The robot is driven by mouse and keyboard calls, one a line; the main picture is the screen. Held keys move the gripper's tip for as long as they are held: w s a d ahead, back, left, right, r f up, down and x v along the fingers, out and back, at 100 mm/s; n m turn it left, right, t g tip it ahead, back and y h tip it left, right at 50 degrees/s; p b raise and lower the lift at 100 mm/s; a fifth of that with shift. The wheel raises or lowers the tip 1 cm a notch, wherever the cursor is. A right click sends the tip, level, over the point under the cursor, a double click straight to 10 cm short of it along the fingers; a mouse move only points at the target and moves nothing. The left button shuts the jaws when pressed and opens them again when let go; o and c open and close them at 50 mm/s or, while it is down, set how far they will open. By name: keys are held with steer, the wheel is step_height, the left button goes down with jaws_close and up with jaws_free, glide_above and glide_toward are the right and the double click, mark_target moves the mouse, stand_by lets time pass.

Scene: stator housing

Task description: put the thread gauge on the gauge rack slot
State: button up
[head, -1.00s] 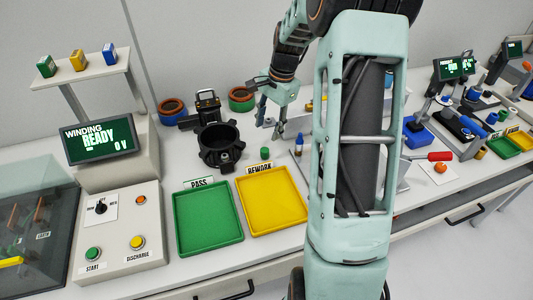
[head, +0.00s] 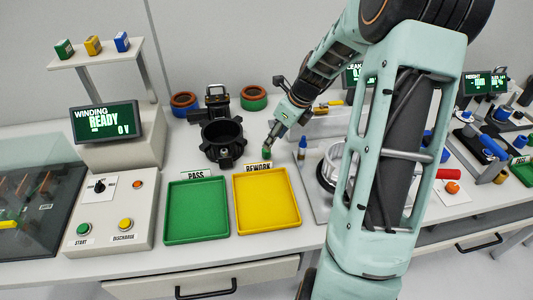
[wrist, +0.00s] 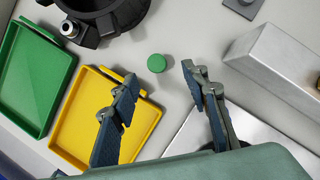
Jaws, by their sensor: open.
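A small green-topped cylinder (head: 267,154), which looks like the thread gauge, stands on the bench just behind the yellow REWORK tray. In the wrist view its round green top (wrist: 157,63) lies in line with the gap between the fingertips. My gripper (head: 274,146) is open and empty, angled down right beside it; the head view does not show clearly whether they touch. Both fingers are spread in the wrist view (wrist: 158,76). A long pale block (head: 325,122) with yellow items on top may be the gauge rack; it is partly hidden by my arm, and no slot is clear.
The yellow tray (head: 296,225) and green PASS tray (head: 168,232) are empty. A black stator housing (head: 213,156) stands behind them. A small blue-capped bottle (head: 302,147) stands right of my gripper. My arm hides part of the bench on the right.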

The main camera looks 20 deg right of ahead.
mark_target(266, 154)
steer(key=shift+a+x, duration=0.15)
steer(key=shift+x, duration=1.75)
steer(key=shift+a+x, duration=0.15)
steer(key=shift+x, duration=1.75)
steer(key=shift+r, duration=0.1)
steer(key=c, duration=1)
steer(key=shift+c, duration=0.2)
steer(key=shift+r, duration=0.15)
